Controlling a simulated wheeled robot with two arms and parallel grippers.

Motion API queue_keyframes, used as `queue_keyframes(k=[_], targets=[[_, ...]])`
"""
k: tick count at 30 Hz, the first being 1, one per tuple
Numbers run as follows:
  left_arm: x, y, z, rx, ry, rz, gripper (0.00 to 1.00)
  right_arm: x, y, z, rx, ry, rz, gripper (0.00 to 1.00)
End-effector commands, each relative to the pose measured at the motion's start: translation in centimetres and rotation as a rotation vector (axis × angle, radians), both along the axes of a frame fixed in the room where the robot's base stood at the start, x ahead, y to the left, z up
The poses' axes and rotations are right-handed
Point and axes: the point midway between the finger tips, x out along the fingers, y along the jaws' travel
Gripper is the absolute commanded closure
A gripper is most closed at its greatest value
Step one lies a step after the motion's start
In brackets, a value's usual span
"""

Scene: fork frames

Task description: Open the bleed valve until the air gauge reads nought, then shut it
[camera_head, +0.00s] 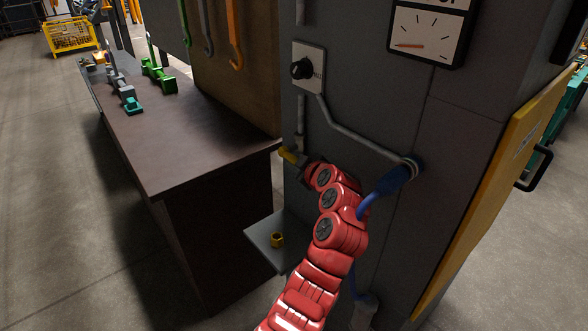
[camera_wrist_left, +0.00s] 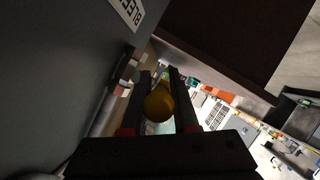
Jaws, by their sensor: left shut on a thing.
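The yellow handle of the bleed valve (camera_head: 291,156) sticks out from the grey cabinet's left side, below a thin pipe. My left gripper (camera_head: 306,166) is at this handle, partly hidden by my red arm. In the left wrist view the rounded yellow handle (camera_wrist_left: 159,105) sits between the two dark fingers, which are shut on it. A label reading "BLEED" (camera_wrist_left: 130,11) shows upside down there. The air gauge (camera_head: 428,35) is high on the cabinet face. Its orange needle points left, near the lower left of the scale; the figures are too small to read. My right gripper is not in view.
A black knob (camera_head: 301,69) on a pale plate is above the valve. A blue hose (camera_head: 390,187) hangs close right of my arm. A dark workbench (camera_head: 185,135) stands left.

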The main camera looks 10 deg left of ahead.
Motion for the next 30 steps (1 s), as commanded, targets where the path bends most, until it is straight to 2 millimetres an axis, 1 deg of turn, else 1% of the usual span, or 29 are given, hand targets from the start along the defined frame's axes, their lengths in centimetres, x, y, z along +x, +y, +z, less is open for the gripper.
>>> queue_keyframes(k=[12,13,15,18,26,30], targets=[[-0.04,0.15,-0.15,0.008,0.000,0.003,1.00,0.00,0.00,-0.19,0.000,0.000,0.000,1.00],[-0.03,0.14,-0.15,0.008,0.000,0.003,0.71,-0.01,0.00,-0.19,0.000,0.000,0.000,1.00],[-0.04,0.14,-0.15,0.008,0.000,0.002,0.58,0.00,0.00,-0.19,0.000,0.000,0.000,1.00],[-0.03,0.12,-0.12,0.007,-0.001,0.002,0.43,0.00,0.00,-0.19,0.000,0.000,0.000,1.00],[-0.04,0.06,-0.07,0.006,-0.002,0.002,0.43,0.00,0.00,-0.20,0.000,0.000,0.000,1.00],[-0.71,-0.59,0.11,0.005,-0.005,-0.002,0.43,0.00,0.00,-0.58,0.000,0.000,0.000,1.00]])
